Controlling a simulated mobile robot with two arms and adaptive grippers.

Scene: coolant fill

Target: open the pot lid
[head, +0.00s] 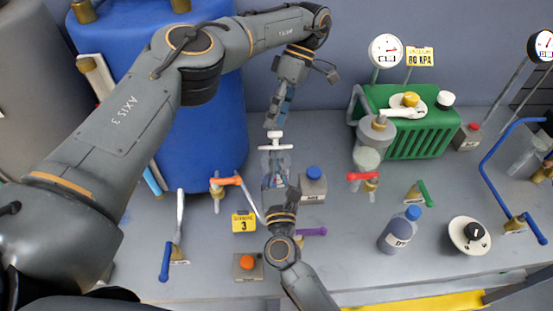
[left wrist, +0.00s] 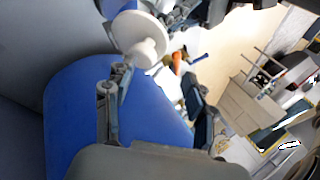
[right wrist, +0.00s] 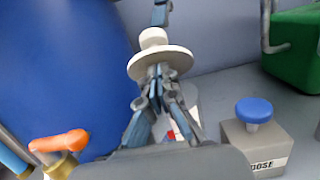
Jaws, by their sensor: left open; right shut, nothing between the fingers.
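A white lid (head: 275,148), a round disc with a knob on top, shows near the middle in the head view. In the right wrist view the lid (right wrist: 160,62) appears just beyond my right fingertips. My left gripper (head: 273,121) is open above the knob, and the lid (left wrist: 140,40) shows at the top of the left wrist view. My right gripper (head: 274,156) is shut with nothing between its fingers, just below the disc; whether it touches is unclear. A pale body with a red mark (right wrist: 182,125) is mostly hidden behind my right fingers. I cannot tell if the lid rests on it.
A large blue tank (head: 205,120) stands behind on the left. A grey block with a blue knob (head: 313,185) is close on the right, and an orange-handled valve (head: 225,183) on the left. A blue-capped bottle (head: 400,230) and a green box (head: 425,135) stand farther right.

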